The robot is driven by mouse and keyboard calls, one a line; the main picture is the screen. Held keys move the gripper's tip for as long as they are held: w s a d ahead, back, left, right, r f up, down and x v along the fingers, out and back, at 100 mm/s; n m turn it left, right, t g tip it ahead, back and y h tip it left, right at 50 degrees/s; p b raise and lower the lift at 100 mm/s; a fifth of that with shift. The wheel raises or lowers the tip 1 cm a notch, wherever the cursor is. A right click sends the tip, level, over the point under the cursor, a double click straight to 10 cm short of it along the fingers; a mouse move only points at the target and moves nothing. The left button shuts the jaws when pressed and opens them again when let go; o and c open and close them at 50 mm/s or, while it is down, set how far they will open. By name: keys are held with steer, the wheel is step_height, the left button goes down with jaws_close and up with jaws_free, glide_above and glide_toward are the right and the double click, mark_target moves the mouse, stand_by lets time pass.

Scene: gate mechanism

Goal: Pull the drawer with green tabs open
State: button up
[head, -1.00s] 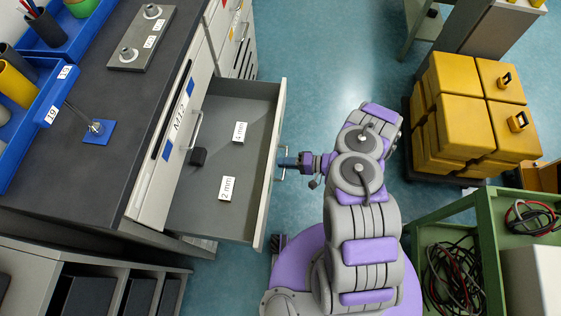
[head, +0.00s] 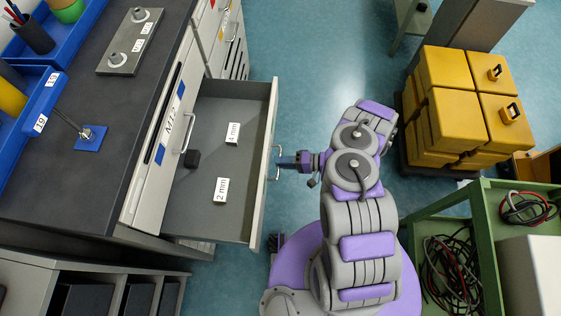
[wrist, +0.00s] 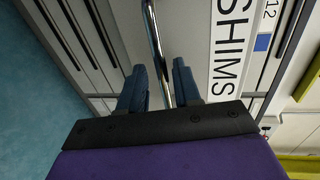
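The open drawer (head: 237,190) is pulled far out from the cabinet. Its front carries a metal bar handle, seen in the head view (head: 277,163) and the wrist view (wrist: 156,45). Blocks marked "2 mm" (head: 221,191) and "4 mm" (head: 233,133) lie inside the drawer.
Another closed drawer front with blue tabs (head: 160,154) and a handle is on the cabinet. Yellow cases (head: 455,118) stand stacked at right. A green cart (head: 487,230) with cables is at lower right. Blue floor between is clear.

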steer(key=p+v, duration=0.3)
steer(key=v, duration=1.3)
steer(key=shift+d, duration=0.15)
steer(key=shift+r, duration=0.1)
steer(key=w+a+r+n+g, duration=0.25)
steer(key=a+r, duration=0.35)
steer(key=r, duration=0.6)
steer(key=w+a+r+n+g, duration=0.1)
steer(key=a+r+g, duration=0.4)
steer(key=r, duration=0.6)
steer(key=s+a+r+n+h, duration=0.2)
steer(key=s+a+r+h, duration=0.15)
steer(key=r, duration=0.55)
steer(key=s+d+r+h, duration=0.2)
steer(key=s+r+h, duration=0.4)
steer(key=s+r, duration=0.5)
steer(key=s+d+r+m+t+h, duration=0.2)
steer(key=s+d+m+t+h, duration=0.2)
steer(key=s+d, duration=0.6)
steer(key=s+h, duration=0.2)
steer(key=s, duration=0.2)
steer(key=shift+d, duration=0.2)
